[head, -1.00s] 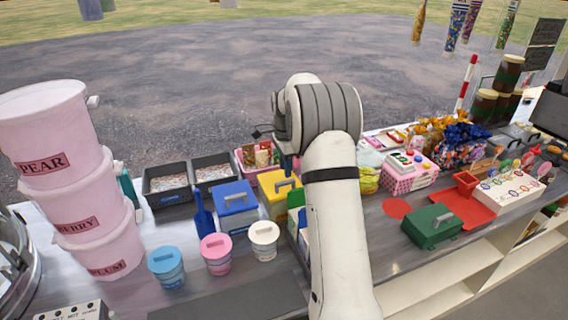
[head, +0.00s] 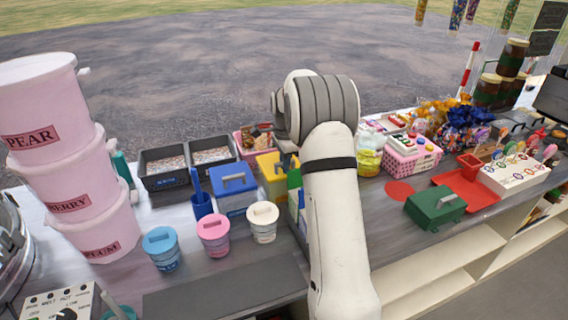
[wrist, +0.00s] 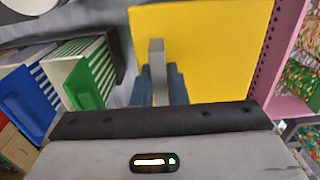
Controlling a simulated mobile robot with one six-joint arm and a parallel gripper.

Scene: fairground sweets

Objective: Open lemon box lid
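The lemon box (head: 273,186) is the yellow box in the head view, partly hidden by my arm. Its lid lies flat, with a grey bar handle (head: 282,166) on top. The wrist view shows the yellow lid (wrist: 215,50) from close up, with the grey handle (wrist: 156,55) upright in the picture. My gripper (wrist: 159,72) has its two blue fingers on either side of the handle's nearer part. Whether they press on it or only surround it cannot be seen. In the head view the fingertips are mostly hidden behind my wrist.
A blue box (head: 236,201) stands left of the yellow one. Blue, pink and cream tubs (head: 263,222) stand in front. Green and blue striped cards (wrist: 92,82) are close on the wrist view's left, a pink box wall (wrist: 280,55) on its right. Bare counter (head: 387,240) lies right of my arm.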

